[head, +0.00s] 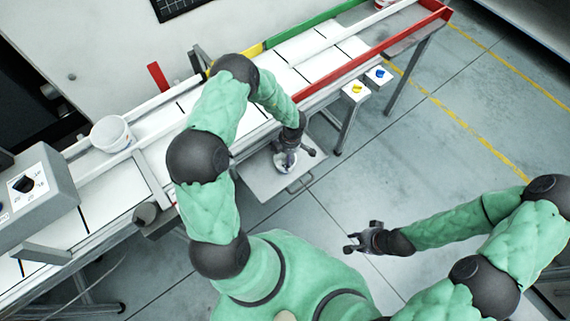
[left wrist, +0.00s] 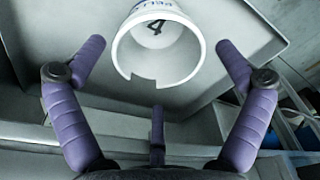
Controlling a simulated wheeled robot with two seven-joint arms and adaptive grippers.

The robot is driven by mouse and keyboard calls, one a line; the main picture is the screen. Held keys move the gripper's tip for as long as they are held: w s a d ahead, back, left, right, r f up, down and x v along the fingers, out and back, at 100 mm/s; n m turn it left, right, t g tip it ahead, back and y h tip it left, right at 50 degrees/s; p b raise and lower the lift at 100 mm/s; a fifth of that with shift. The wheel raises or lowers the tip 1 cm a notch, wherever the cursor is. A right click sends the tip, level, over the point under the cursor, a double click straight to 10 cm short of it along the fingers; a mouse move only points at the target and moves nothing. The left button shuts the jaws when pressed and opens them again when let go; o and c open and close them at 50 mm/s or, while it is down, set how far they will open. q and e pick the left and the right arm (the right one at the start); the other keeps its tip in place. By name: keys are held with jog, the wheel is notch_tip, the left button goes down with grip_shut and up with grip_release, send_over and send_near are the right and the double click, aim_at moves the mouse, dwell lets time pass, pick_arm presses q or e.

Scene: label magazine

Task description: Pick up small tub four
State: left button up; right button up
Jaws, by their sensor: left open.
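A small white tub (left wrist: 158,66) with a 4 marked inside it stands on a grey tray, its open mouth toward the left wrist camera. Its rim has a notch at the near side. In the head view the tub (head: 286,163) is partly hidden under my left gripper (head: 293,152). My left gripper is open, its purple fingers spread around the near side of the tub, and no finger visibly touches it. My right gripper (head: 362,240) is open and empty above the floor, right of the tray.
The grey tray (head: 262,184) juts out below the long conveyor. Another white tub (head: 112,134) stands on the conveyor at left. A grey control box (head: 38,195) is at far left. Two button boxes (head: 355,91) sit at the conveyor's near side.

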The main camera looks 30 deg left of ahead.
aim_at(285, 158)
pick_arm(q)
notch_tip(285, 158, down, 4)
jog(key=shift+a+r+b, duration=0.15)
jog(key=shift+r+b, duration=0.05)
jog(key=shift+b, duration=0.35)
jog(key=shift+r, duration=0.1)
jog(key=c, duration=0.5)
